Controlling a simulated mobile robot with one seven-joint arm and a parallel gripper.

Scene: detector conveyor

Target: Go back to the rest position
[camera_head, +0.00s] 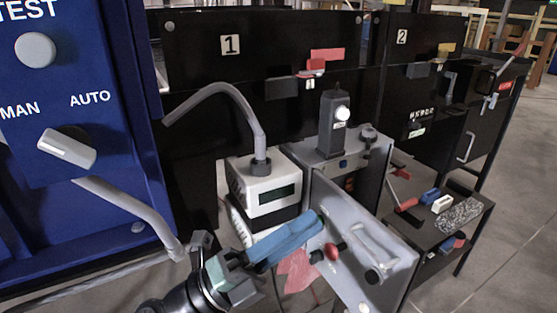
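My gripper (288,238) reaches in from the bottom, with its black wrist low in the view. Long blue parts extend from it up and to the right, in front of the white box and near the grey panel. I cannot tell whether these are its closed fingers or something held between them. The tip overlaps the panel's left edge in the picture; contact cannot be told. No rest position is marked in view.
A blue control panel (75,200) with a switch knob (67,148) fills the left. A white box (262,190) with a grey hose (240,97) stands centrally. A grey panel (345,270) with a red knob (331,251) juts forward. Free floor (470,270) lies right.

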